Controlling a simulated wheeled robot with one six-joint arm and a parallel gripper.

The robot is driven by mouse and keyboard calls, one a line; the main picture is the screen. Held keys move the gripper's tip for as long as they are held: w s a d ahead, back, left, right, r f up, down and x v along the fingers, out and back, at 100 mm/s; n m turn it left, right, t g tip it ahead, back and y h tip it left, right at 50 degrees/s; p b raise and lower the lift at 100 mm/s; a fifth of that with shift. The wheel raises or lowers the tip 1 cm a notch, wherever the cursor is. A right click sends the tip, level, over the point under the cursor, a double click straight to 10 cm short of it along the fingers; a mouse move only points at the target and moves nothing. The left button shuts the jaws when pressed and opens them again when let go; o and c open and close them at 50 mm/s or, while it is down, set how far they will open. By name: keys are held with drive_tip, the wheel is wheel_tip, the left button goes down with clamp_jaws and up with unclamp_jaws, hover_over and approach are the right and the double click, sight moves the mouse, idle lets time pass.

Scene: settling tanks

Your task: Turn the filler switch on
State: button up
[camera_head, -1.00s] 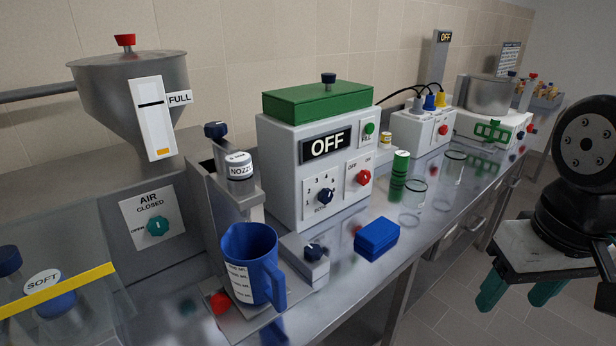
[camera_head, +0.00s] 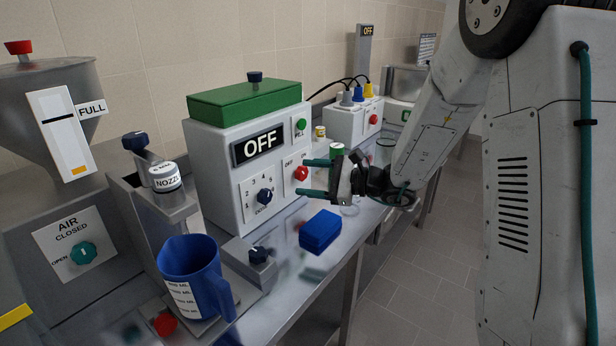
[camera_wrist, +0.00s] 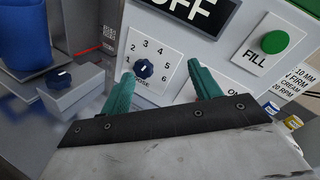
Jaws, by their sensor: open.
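The filler (camera_head: 215,160) is a white box with a green lid and a display (camera_head: 258,147) reading OFF. Its red switch knob (camera_head: 301,173) sits on the right of the front panel, under OFF and ON labels. My gripper (camera_head: 303,177) is open and empty, fingers pointing at the panel close to the red knob; I cannot tell if they touch. In the wrist view my gripper (camera_wrist: 165,82) faces the numbered dose dial (camera_wrist: 143,68), with the ON label (camera_wrist: 235,86) right of the right finger.
A green FILL button (camera_head: 301,124) is above the switch. A blue jug (camera_head: 190,275) stands under the nozzle (camera_head: 166,178). Another plug box (camera_head: 350,120) stands behind.

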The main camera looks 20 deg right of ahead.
sight(305, 175)
drive_tip(key=w+d+f+m+t+h, duration=0.3)
drive_tip(key=w+d+f+m+t, duration=0.2)
drive_tip(key=w+d+f+m, duration=0.15)
drive_tip(key=shift+h, duration=0.3)
drive_tip(key=x, duration=0.7)
drive_tip(key=shift+w+d+f, duration=0.2)
drive_tip(key=shift+w+d, duration=0.05)
drive_tip(key=shift+w, duration=0.05)
drive_tip(key=c, duration=1)
